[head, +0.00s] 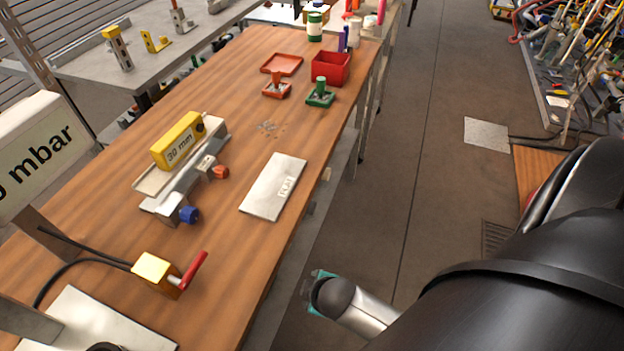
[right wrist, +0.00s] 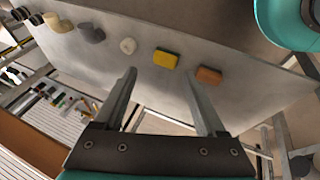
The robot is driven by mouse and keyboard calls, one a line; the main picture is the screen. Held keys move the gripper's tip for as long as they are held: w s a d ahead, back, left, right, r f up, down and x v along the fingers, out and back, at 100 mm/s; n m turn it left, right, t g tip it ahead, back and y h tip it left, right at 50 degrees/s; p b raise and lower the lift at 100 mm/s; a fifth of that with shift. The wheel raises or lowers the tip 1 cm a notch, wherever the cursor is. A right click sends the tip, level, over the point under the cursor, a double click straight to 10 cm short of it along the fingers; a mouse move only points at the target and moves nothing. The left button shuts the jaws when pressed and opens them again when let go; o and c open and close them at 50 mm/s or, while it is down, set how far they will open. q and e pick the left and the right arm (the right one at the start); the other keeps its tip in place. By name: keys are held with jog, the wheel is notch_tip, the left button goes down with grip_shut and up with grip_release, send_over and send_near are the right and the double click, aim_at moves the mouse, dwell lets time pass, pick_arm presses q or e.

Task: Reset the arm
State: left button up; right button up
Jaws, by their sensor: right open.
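My right arm (head: 520,270) comes in from the lower right in the head view. It hangs over the floor, to the right of the wooden bench (head: 225,95) and apart from it. My right gripper (right wrist: 159,75) shows in the right wrist view with its two fingers spread and nothing between them. My left gripper is in neither view.
The bench carries a yellow 30 mm block (head: 179,141) on a metal fixture, a flat metal plate (head: 270,190), a red-handled valve (head: 190,272) and a red bin (head: 331,68). Open floor (head: 400,130) lies right of the bench. A cluttered rack (head: 575,70) stands at the upper right.

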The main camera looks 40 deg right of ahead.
dwell(0.4)
pick_arm(q)
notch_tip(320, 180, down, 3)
jog(key=b, duration=0.2)
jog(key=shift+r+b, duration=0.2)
jog(key=shift+b, duration=0.1)
pick_arm(e)
jog(key=s+f+m+g, duration=0.4)
jog(key=s+f+m, duration=0.1)
jog(key=s+f, duration=1.6)
jog(key=shift+s+d+f+y, duration=0.25)
jog(key=shift+s+y, duration=0.15)
jog(key=shift+s, duration=0.8)
